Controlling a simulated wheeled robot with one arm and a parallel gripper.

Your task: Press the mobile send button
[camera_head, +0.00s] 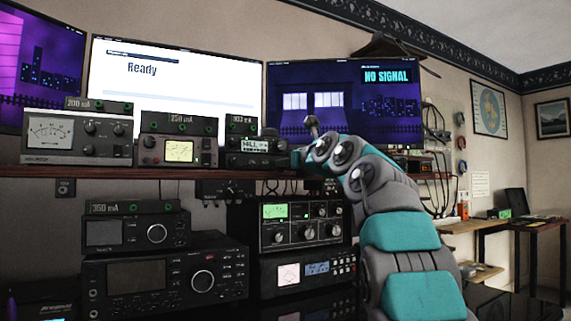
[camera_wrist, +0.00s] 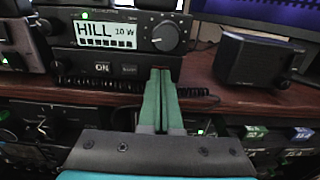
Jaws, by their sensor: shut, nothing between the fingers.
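The mobile radio (camera_wrist: 116,32) shows a white display reading "HILL 10 W" and a round knob (camera_wrist: 165,36) in the wrist view. Below it is a panel with a lit button reading "ON" (camera_wrist: 101,67) and, to its right, a dark button (camera_wrist: 129,69) whose label is too dim to read. The radio also shows on the shelf in the head view (camera_head: 250,146). My gripper (camera_wrist: 164,73) is shut and empty. Its green fingertips appear at the panel's right end, right of the dark button and below the knob. I cannot tell whether they touch the panel.
A brown shelf (camera_wrist: 215,105) runs under the radio, with a coiled cable along it. A black box (camera_wrist: 258,62) stands on the shelf to the right. More radios (camera_head: 165,279) stand below. Monitors (camera_head: 345,100) stand behind the shelf.

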